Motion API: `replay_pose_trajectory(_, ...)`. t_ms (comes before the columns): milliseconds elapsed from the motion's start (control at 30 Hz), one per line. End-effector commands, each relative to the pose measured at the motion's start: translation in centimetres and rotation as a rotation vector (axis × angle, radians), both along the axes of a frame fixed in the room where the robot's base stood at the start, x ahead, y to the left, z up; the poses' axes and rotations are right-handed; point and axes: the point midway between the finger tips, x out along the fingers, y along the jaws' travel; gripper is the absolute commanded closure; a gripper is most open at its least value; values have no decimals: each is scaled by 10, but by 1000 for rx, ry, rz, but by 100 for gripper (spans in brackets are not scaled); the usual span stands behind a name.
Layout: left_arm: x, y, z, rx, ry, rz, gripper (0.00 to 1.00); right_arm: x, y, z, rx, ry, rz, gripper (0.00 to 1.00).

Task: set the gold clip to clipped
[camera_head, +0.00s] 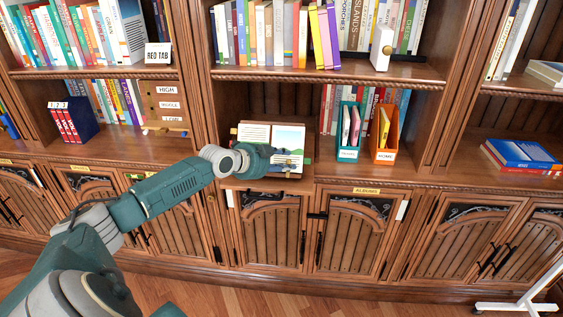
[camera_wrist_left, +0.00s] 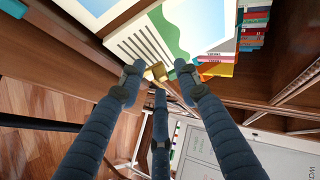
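The gold clip (camera_wrist_left: 155,71) shows in the left wrist view at the lower edge of an open picture book (camera_wrist_left: 150,38). In the head view the open book (camera_head: 288,136) rests tilted on a wooden stand on the shelf ledge. My left gripper (camera_head: 283,162) is in front of the book's lower part and hides some of it. In the left wrist view the fingers of my left gripper (camera_wrist_left: 159,76) are spread, with the clip between their tips. I cannot tell whether any finger touches the clip, or whether it is clipped. My right gripper is not in view.
A teal file box (camera_head: 348,153) and an orange file box (camera_head: 383,156) stand right of the book. A wooden board with labels (camera_head: 165,107) stands to the left. Carved cabinet doors (camera_head: 275,235) lie below the ledge. A white-legged stand (camera_head: 515,307) is at lower right.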

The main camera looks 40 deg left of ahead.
Motion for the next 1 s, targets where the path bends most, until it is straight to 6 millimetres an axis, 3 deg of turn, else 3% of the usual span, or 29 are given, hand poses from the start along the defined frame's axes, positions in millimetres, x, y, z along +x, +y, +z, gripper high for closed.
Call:
replay_pose_trajectory(500,-55,8,29,5,0,2,67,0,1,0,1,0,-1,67)
replay_pose_trajectory(1000,-63,5,37,-1,-4,-1,67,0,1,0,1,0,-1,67)
